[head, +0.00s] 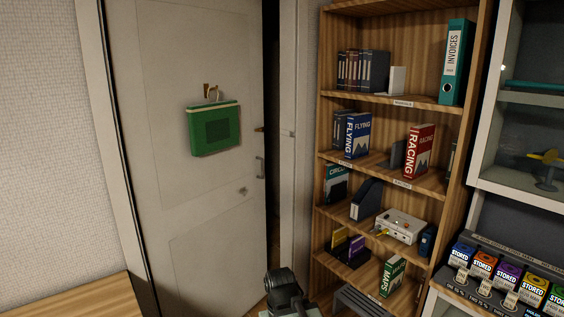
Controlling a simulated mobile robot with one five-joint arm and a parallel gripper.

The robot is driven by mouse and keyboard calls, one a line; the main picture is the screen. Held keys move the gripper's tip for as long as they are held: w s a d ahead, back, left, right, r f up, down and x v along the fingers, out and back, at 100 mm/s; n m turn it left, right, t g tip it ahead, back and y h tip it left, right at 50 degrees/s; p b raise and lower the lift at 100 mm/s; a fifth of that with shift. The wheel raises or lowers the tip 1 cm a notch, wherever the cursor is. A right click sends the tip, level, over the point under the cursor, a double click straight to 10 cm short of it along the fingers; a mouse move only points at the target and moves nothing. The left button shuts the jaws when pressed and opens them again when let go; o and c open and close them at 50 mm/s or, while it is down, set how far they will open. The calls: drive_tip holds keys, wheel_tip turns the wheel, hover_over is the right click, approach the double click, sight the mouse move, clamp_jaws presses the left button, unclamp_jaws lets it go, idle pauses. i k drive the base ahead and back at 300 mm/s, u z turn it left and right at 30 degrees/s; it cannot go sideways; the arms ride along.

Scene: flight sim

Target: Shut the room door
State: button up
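The room door (197,190) is a pale panelled door left of the middle of the head view. It stands slightly ajar: a dark vertical gap shows between its right edge and the door frame (288,150). A metal handle (260,167) sits near the door's right edge. A green bag or folder (214,129) hangs from a hook on the door. A dark part, apparently of my own arm, shows at the bottom centre, below and right of the door and apart from the handle. My gripper's fingertips cannot be made out.
A wooden bookshelf (395,99) with books, binders and a white device (400,227) stands right of the door frame. A glass-fronted cabinet (535,110) and several coloured boxes (508,283) are at the far right. A wooden surface (85,297) is at the lower left.

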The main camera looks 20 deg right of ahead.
sight(201, 220)
drive_tip(key=z, duration=0.5)
drive_tip(key=i, duration=2.05)
drive_tip(key=u, duration=0.85)
drive_tip(key=k, duration=0.85)
drive_tip(key=u, duration=0.15)
drive_tip(key=i, duration=0.85)
drive_tip(key=z, duration=0.1)
